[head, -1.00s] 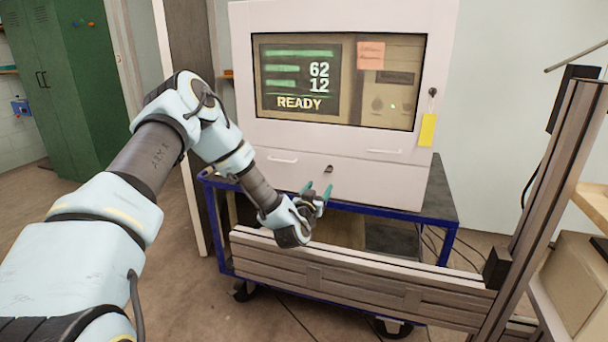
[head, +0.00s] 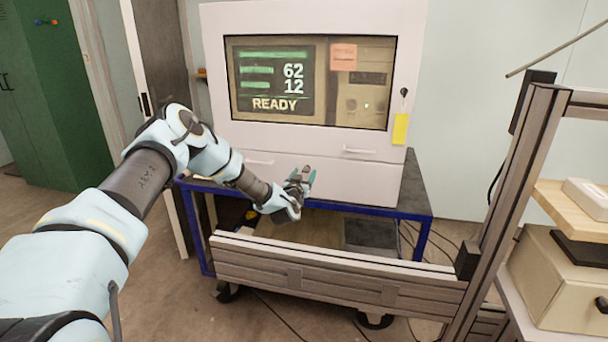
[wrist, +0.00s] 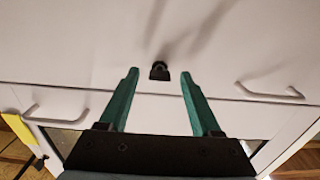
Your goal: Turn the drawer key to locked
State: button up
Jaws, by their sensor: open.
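The drawer key (wrist: 160,74) is a small dark piece standing out from the white drawer front (wrist: 70,60) in the wrist view. Whether its turn position is locked I cannot tell. My gripper (wrist: 159,75) is open, its two green fingers on either side of the key with a gap to each; no contact shows. In the head view my gripper (head: 303,176) is at the lower white front of the cabinet (head: 415,70) and mostly hides the key.
Two white handles (head: 360,150) flank the key. A yellow tag (head: 400,129) hangs at the cabinet's right side. The cabinet stands on a blue-framed cart (head: 420,235). A grey rail (head: 330,254) runs in front, below my gripper, joined to an upright post (head: 505,190).

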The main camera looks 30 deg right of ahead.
jog(key=shift+c, duration=0.3)
grip_shut()
jog(key=shift+f+n+b, duration=0.1)
jog(key=shift+n+b, duration=0.3)
jog(key=shift+b, duration=0.25)
jog(key=n+b, duration=0.1)
jog(key=b, duration=0.2)
jog(key=shift+f+n, duration=0.15)
jog(key=shift+n, duration=0.25)
jog(key=n+b, duration=0.6)
jog(key=b, duration=0.1)
jog(key=n+b, duration=0.5)
jog(key=shift+r+n+b, duration=0.2)
jog(key=shift+n+b, duration=1.6)
jog(key=shift+n, duration=0.4)
